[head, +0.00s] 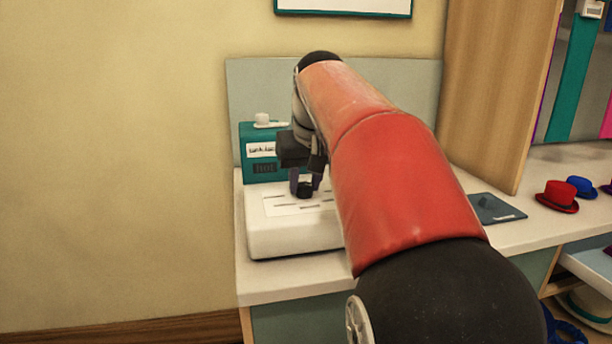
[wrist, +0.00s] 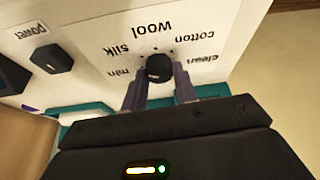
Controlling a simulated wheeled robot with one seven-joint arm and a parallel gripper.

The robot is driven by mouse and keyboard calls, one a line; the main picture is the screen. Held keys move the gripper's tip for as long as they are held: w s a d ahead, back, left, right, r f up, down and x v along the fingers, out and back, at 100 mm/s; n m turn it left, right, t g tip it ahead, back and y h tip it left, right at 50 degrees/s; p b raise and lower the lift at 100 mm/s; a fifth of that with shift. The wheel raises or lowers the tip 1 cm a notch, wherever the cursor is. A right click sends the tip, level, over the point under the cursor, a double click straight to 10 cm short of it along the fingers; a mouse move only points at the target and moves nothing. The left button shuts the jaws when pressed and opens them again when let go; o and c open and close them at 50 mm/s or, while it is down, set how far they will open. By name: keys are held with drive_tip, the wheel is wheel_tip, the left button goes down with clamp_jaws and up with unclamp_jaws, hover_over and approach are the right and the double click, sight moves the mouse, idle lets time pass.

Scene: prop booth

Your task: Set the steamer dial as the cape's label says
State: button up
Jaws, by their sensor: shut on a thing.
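The steamer (head: 262,232) is a white box on the counter with a light panel on top. Its black dial (wrist: 158,68) shows in the wrist view, ringed by upside-down words: min, silk, wool, cotton, clean. The dial also shows in the head view (head: 305,190). My gripper (head: 305,178) points down over the panel, its purple-grey fingers shut on the dial from both sides, as the wrist view (wrist: 159,80) shows. I cannot tell which word the dial points at. No readable cape label is in view; a teal hanging cloth (head: 573,80) is at the far right.
A black power knob (wrist: 50,58) sits beside the dial. A teal box (head: 262,170) with a white label stands behind the steamer. A dark plate (head: 496,208), a red hat (head: 557,197) and a blue hat (head: 581,186) are to the right. A wooden partition (head: 500,90) rises behind the counter.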

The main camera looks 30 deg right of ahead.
drive_tip(key=m+h, duration=0.1)
drive_tip(key=m, duration=0.1)
drive_tip(key=m+h, duration=0.1)
drive_tip(key=m, duration=0.2)
drive_tip(key=shift+w+a+m+g, duration=0.1)
drive_tip(key=shift+a+m+g, duration=0.1)
drive_tip(key=shift+m+g, duration=0.15)
drive_tip(key=m+g, duration=0.1)
drive_tip(key=m, duration=0.1)
drive_tip(key=m+g+h, duration=0.1)
drive_tip(key=m, duration=0.2)
drive_tip(key=shift+w+a, duration=0.1)
drive_tip(key=shift+w, duration=0.05)
drive_tip(key=m+g, duration=0.1)
drive_tip(key=m, duration=0.1)
drive_tip(key=m+g, duration=0.1)
drive_tip(key=m, duration=0.2)
drive_tip(key=shift+w+m+h, duration=0.15)
drive_tip(key=shift+m+h, duration=0.15)
drive_tip(key=shift+m, duration=0.05)
drive_tip(key=m+g, duration=0.1)
drive_tip(key=m, duration=0.1)
drive_tip(key=m+g, duration=0.1)
drive_tip(key=m, duration=0.2)
drive_tip(key=shift+w+y, duration=0.1)
drive_tip(key=shift+y, duration=0.3)
drive_tip(key=o, duration=1)
